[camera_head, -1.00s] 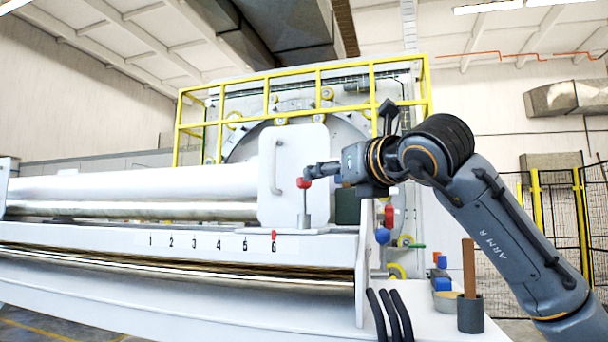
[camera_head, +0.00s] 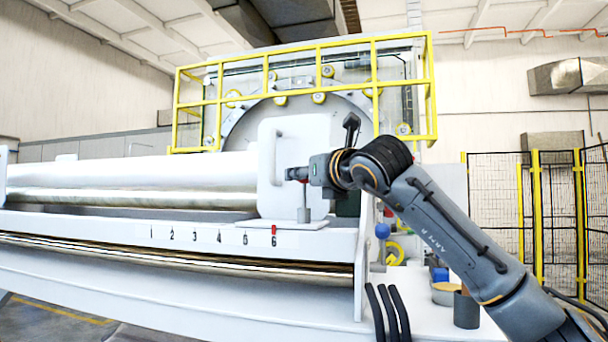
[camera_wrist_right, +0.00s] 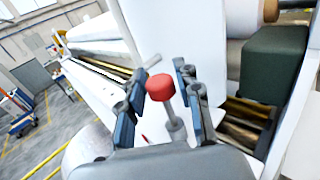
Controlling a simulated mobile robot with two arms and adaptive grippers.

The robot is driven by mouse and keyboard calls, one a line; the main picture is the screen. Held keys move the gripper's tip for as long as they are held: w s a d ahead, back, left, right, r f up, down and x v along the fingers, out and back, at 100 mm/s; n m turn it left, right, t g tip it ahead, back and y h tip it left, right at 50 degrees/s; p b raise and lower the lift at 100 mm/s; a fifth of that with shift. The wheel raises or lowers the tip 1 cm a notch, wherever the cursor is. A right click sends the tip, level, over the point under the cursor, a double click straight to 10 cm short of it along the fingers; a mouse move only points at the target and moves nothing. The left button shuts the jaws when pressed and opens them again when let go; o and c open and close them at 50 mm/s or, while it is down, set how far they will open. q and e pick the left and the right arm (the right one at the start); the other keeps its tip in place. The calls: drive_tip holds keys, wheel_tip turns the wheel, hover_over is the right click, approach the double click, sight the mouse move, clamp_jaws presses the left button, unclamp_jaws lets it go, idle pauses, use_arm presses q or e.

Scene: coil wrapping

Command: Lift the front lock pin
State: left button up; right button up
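The front lock pin shows in the right wrist view as a red knob (camera_wrist_right: 160,88) on a grey stem. In the head view its grey stem (camera_head: 304,205) stands upright on the white machine ledge beside the white plate, and its top is mostly hidden by my right gripper (camera_head: 297,173). In the right wrist view my right gripper (camera_wrist_right: 159,84) is open, with one finger on each side of the red knob. A narrow gap seems to show on both sides. My left gripper is not in view.
A white plate with a handle (camera_head: 288,165) stands right behind the pin. A numbered scale (camera_head: 210,238) with a red marker (camera_head: 274,230) runs along the machine front. Black hoses (camera_head: 388,310), a grey cup (camera_head: 466,310) and small parts occupy the right-hand ledge.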

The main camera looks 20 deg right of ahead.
sight(306, 159)
clamp_jaws()
drive_tip(key=shift+w+r+p, duration=0.1)
drive_tip(key=shift+r+p, duration=0.5)
drive_tip(key=shift+r, duration=1)
drive_tip(key=o, duration=0.6)
unclamp_jaws()
drive_tip(key=shift+s, duration=0.2)
drive_tip(key=shift+f, duration=0.1)
drive_tip(key=shift+s+d, duration=0.1)
drive_tip(key=shift+s, duration=0.1)
drive_tip(key=s, duration=0.3)
drive_tip(key=s+d, duration=0.1)
drive_tip(key=s, duration=0.3)
drive_tip(key=s+d, duration=0.1)
drive_tip(key=s, duration=0.3)
drive_tip(key=shift+s+d, duration=0.1)
drive_tip(key=shift+s, duration=0.15)
